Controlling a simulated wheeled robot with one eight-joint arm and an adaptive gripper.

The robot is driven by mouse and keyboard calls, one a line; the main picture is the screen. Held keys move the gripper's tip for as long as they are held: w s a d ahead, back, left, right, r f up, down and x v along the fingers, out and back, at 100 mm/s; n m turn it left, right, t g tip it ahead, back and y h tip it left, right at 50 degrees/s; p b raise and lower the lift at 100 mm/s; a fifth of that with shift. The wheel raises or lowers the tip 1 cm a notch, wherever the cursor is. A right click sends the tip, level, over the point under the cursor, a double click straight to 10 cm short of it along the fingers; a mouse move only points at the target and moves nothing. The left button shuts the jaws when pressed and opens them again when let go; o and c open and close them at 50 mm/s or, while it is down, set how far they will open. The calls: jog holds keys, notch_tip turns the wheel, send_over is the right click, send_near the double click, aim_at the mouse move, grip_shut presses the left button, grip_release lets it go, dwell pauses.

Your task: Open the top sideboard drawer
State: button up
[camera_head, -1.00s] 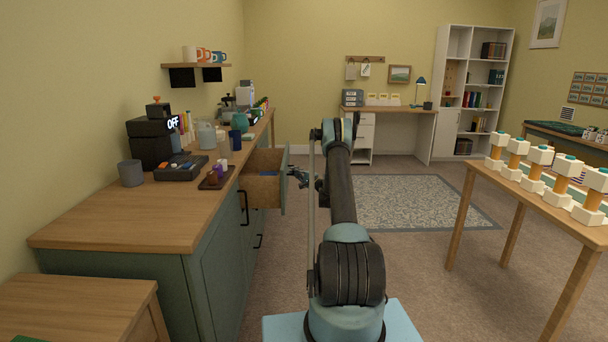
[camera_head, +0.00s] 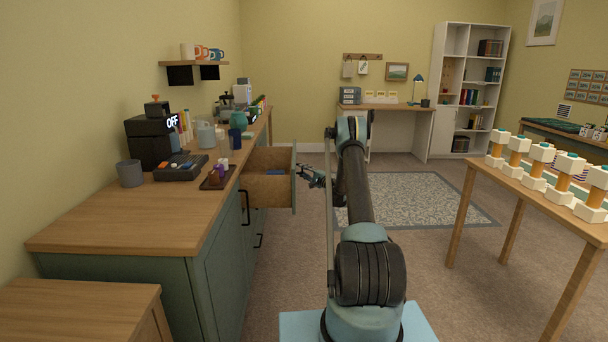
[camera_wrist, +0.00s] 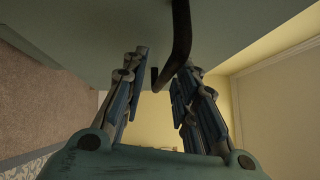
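The teal sideboard (camera_head: 205,285) runs along the left wall. Its top drawer (camera_head: 268,190) stands well open, showing a wooden inside with something blue in it. My gripper (camera_head: 306,174) is at the outer side of the drawer front. In the wrist view my gripper (camera_wrist: 160,92) has its two fingers apart, with the black drawer handle (camera_wrist: 181,45) between them, nearer the right finger. A gap shows between the left finger and the handle. Contact with the right finger cannot be told.
The sideboard top holds a grey cup (camera_head: 130,173), a dark tray (camera_head: 218,178) and several other items. A wooden table (camera_head: 530,186) with white and orange pieces stands at the right. A rug (camera_head: 415,200) and open carpet lie ahead.

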jog(key=shift+s+d+r, duration=0.1)
jog(key=v, duration=1.1)
jog(key=shift+s+d, duration=0.25)
jog(key=shift+d, duration=0.05)
jog(key=s+a+r+n+g, duration=0.2)
jog(key=s+a+r, duration=0.25)
jog(key=r, duration=0.25)
jog(key=s+a+r+n+g, duration=0.25)
jog(key=s+a+r, duration=0.2)
jog(key=r, duration=0.25)
jog(key=s+a+r+n+g+h, duration=0.1)
jog(key=s+r+g+h, duration=0.1)
jog(key=s, duration=0.7)
jog(key=s+a+r+n+g+h, duration=0.1)
jog(key=s+r+n, duration=0.15)
jog(key=s, duration=0.75)
jog(key=s+a+r+n+g+h, duration=0.1)
jog(key=s+a+r+g+h, duration=0.15)
jog(key=s, duration=0.65)
jog(key=s+d+f+n+g+h, duration=0.1)
jog(key=s+d+f+h, duration=0.1)
jog(key=s, duration=0.9)
jog(key=s+d+f+n+g+h, duration=0.1)
jog(key=s+d+f, duration=0.4)
jog(key=s, duration=0.7)
jog(key=s+d+f+h, duration=0.3)
jog(key=s+f+h, duration=0.1)
jog(key=s, duration=0.7)
jog(key=shift+s+d+f+n+g, duration=0.2)
jog(key=shift+s+n+g, duration=0.2)
